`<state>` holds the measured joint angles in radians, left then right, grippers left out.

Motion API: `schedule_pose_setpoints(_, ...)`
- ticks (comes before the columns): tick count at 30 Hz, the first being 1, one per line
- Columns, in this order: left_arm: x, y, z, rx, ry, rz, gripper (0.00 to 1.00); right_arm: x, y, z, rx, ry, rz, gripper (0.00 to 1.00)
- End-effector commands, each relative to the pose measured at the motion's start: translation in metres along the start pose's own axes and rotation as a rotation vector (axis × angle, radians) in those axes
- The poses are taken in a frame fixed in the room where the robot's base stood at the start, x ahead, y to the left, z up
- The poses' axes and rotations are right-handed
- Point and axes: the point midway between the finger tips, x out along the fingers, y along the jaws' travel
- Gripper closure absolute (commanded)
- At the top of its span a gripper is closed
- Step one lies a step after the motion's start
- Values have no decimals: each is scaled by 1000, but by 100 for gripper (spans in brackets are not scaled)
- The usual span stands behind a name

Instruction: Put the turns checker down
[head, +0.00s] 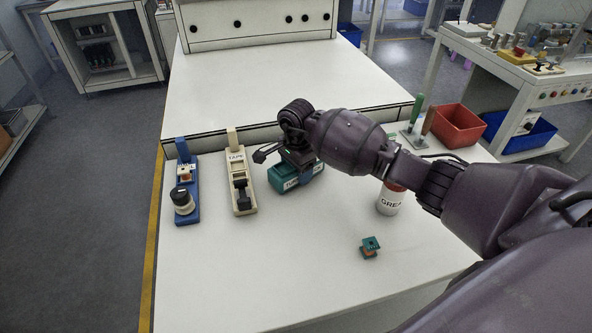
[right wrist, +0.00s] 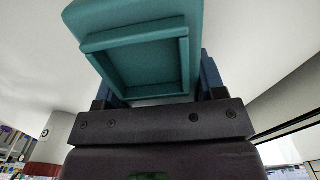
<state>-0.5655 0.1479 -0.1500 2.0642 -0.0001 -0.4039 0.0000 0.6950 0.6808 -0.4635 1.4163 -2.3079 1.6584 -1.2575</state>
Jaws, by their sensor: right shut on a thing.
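The turns checker is a teal box (head: 284,188) with a partly hidden "TUR" label, in the middle of the white table in the head view. My right gripper (head: 297,156) is over it and shut on it. In the right wrist view the teal checker (right wrist: 140,70) fills the space between the jaws, with a recessed face towards the camera. The arm hides part of the checker, and I cannot tell whether its base touches the table. My left gripper is not in view.
A cream tape holder (head: 241,190) and a blue tool stand (head: 188,205) stand left of the checker. A white grease pot (head: 391,202) stands right, partly behind my arm. A small teal and orange part (head: 370,248) lies in front. A red bin (head: 458,125) is at right. The front left tabletop is clear.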

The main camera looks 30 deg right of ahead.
Motion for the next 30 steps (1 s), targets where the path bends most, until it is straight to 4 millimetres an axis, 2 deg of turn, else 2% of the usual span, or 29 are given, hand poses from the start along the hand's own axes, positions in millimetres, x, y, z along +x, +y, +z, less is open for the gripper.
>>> schedule_pose_setpoints(13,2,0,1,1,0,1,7,7,0,0,-1,1,-1,67)
schedule_pose_setpoints(14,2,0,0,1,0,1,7,7,0,0,0,1,-1,33)
schedule_pose_setpoints(18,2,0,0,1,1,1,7,6,0,0,0,1,-2,12)
schedule_pose_setpoints(26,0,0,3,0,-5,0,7,6,0,0,-1,0,-1,11)
schedule_pose_setpoints(30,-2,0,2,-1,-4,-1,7,-2,-1,0,-1,1,-5,11)
